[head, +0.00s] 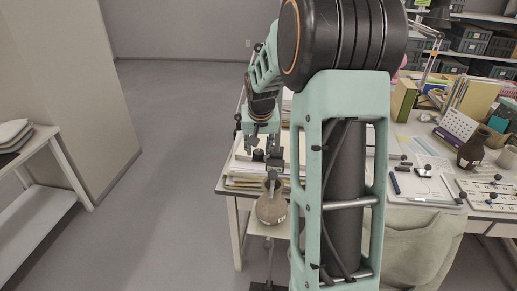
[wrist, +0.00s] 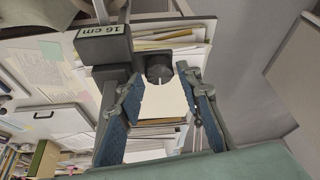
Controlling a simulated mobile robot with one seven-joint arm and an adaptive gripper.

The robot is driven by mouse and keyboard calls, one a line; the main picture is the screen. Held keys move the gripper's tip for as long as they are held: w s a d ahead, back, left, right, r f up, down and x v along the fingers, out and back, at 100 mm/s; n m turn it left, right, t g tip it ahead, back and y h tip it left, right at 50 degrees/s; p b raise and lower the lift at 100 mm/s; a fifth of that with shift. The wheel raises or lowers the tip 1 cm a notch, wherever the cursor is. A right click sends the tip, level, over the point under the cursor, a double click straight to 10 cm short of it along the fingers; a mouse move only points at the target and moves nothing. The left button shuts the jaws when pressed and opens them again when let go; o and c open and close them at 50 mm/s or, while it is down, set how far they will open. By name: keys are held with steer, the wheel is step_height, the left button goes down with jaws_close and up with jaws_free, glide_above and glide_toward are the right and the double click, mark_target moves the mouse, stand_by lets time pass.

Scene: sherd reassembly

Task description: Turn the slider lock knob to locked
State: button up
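The slider lock knob (wrist: 160,68) is a small dark round knob with a pale mark line, at the upper middle of the wrist view. It sticks out from a dark slider block with a "16 cm" label (wrist: 103,33). In the head view the knob (head: 258,155) shows small and dark beside the slider (head: 275,164) at the table's left end. My gripper (wrist: 158,85) is open and empty, with the knob in line with the gap between its fingertips. In the head view my gripper (head: 262,138) hangs just above the knob. I cannot tell which setting the mark shows.
A brown vase (head: 271,207) sits below the slider, on a stand at the table edge. Paper stacks (head: 247,172) lie beside the knob. Sherd trays and a dark jar (head: 473,149) are on the right. The floor at left is clear.

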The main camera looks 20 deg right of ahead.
steer(key=shift+w+d+f, duration=0.1)
steer(key=shift+w+f, duration=0.1)
steer(key=shift+f, duration=0.25)
steer(key=c, duration=0.9)
